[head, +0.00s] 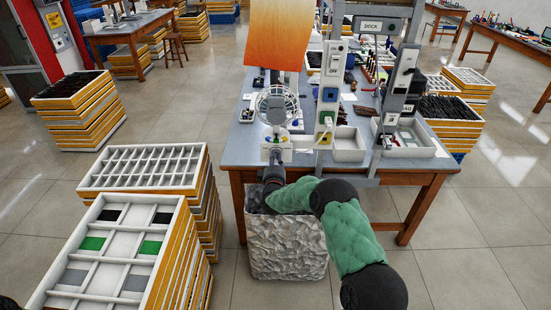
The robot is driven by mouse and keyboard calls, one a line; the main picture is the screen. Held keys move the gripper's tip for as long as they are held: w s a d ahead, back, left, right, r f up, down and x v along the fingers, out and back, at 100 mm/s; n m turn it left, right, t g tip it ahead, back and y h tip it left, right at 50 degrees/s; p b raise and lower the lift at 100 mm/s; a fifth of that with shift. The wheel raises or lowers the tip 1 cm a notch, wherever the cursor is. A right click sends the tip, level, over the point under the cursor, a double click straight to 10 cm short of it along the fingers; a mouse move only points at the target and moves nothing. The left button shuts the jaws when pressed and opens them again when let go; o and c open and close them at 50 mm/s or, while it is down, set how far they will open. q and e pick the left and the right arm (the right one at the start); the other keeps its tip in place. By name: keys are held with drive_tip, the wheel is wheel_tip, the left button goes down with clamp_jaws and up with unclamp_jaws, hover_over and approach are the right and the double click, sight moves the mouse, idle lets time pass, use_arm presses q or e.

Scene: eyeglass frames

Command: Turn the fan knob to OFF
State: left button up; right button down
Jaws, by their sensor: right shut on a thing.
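A small desk fan (277,106) with a round wire cage stands near the front edge of the grey-topped table. Its pale base (286,154) faces me, with a few small coloured parts on it. My right gripper (274,160) reaches up to the front of the base from below. Its fingers are shut on the fan knob, which they mostly hide. I cannot read the knob's position or its OFF mark. My left gripper is not in view.
The table (233,150) also holds white trays (348,145) and a post with switches and sockets (329,90) right of the fan. An orange panel (275,32) hangs above the fan. A crinkled white bin (285,247) stands below. Stacked trays (145,168) stand left.

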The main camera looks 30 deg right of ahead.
drive_tip(key=shift+n, duration=0.6)
drive_tip(key=c, duration=1.1)
unclamp_jaws()
drive_tip(key=shift+a, duration=0.1)
drive_tip(key=v, duration=1.2)
drive_tip(key=shift+w+f, duration=0.1)
